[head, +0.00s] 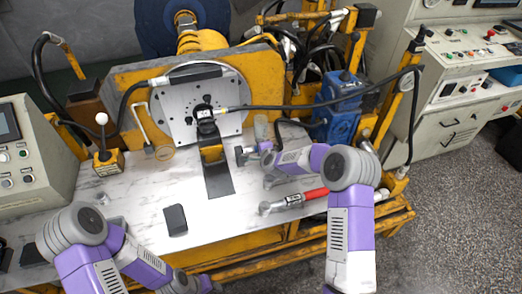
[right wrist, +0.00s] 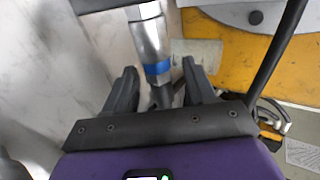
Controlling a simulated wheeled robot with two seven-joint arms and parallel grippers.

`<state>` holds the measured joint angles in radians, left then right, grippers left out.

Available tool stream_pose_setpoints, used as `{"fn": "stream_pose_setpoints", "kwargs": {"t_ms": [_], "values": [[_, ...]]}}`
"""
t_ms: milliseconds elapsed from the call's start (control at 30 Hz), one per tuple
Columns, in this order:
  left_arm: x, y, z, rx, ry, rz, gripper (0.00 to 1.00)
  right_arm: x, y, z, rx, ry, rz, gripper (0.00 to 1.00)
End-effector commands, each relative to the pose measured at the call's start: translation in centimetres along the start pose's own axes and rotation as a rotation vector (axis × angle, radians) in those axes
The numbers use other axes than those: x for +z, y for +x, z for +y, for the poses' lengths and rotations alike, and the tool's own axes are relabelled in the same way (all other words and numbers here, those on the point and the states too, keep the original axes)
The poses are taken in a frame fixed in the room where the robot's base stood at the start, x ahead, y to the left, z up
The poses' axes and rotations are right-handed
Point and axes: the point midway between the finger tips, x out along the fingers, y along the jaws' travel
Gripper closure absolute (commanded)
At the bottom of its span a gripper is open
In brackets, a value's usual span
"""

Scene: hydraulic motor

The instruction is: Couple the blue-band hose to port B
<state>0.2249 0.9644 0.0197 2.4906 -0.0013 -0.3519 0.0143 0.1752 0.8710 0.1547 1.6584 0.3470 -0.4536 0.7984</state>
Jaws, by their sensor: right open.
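In the right wrist view, the metal hose end with a blue band (right wrist: 157,68) lies between the two dark fingers of my right gripper (right wrist: 158,82). The fingers are apart, with a gap visible on the right side. In the head view, my right gripper (head: 245,154) is low over the table, right of the black stand. The blue band is too small to make out there. Port letters are unreadable. My left gripper's fingers are out of frame at the bottom.
A red-handled tool (head: 310,194) lies by my right forearm. A black box (head: 175,220) and a joystick (head: 103,152) stand left. The front middle of the white table (head: 230,215) is clear.

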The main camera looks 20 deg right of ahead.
Motion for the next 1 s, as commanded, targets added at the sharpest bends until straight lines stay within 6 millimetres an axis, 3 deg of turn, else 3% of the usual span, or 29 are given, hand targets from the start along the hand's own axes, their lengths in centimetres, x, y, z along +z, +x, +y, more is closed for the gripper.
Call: {"fn": "stream_pose_setpoints", "kwargs": {"t_ms": [867,1000], "values": [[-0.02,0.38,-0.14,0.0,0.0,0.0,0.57,-0.06,0.03,-0.02,0.0,0.001,0.001,0.45],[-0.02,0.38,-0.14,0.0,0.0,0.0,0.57,-0.05,0.03,-0.02,0.0,0.0,0.001,0.66]]}}
